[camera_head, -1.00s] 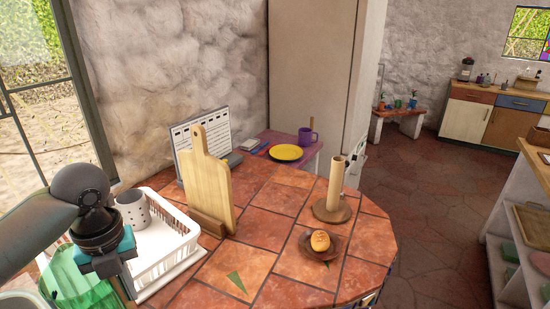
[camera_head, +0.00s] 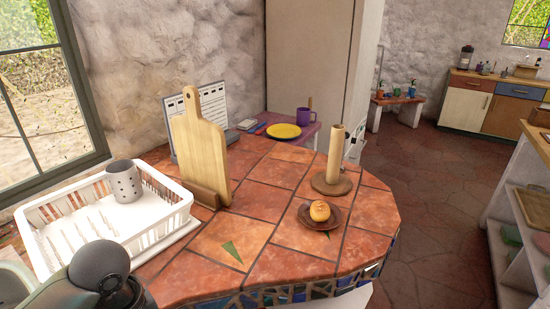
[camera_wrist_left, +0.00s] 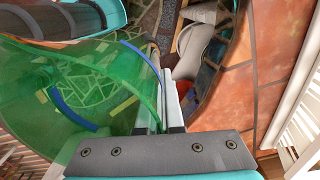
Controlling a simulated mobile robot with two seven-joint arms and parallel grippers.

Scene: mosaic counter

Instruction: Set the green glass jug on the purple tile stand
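The green glass jug (camera_wrist_left: 95,85) fills the left of the left wrist view. It is see-through, with blue bands, and mosaic shows through it. My left gripper (camera_wrist_left: 165,95) has its fingers close together at the jug's right side and is shut on it; the exact part gripped is hard to make out. In the head view only my left wrist shows at the bottom left; the jug and fingers are out of frame there. My right gripper is not in view.

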